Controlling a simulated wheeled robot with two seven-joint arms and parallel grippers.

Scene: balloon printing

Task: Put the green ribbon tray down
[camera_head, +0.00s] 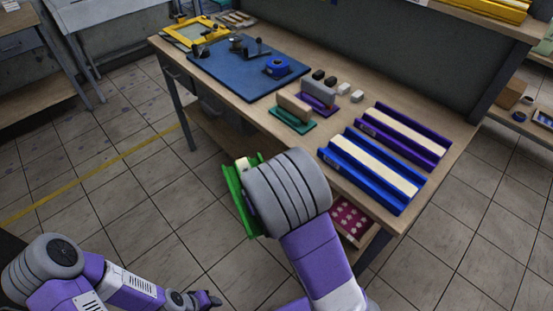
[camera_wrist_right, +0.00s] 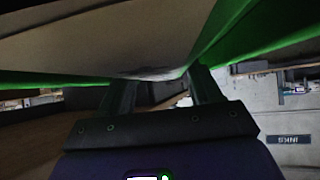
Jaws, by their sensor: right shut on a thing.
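The green ribbon tray (camera_head: 236,198) shows in the head view beside my right arm's wrist, off the front edge of the workbench. Only part of it shows, with a cream piece at its top; the wrist hides the rest. In the right wrist view the tray's green edge (camera_wrist_right: 245,40) and a cream surface fill the top. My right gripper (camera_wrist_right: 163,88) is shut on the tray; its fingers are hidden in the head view. My left gripper (camera_head: 207,299) is low at the bottom of the head view, away from the bench, and its jaws are too small to judge.
A blue tray (camera_head: 373,180) and a purple tray (camera_head: 405,137) with cream strips lie on the bench's right part. Small green (camera_head: 290,122) and purple (camera_head: 318,102) holders stand left of them. A blue mat (camera_head: 235,72) lies farther left. Bare wood shows along the front edge.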

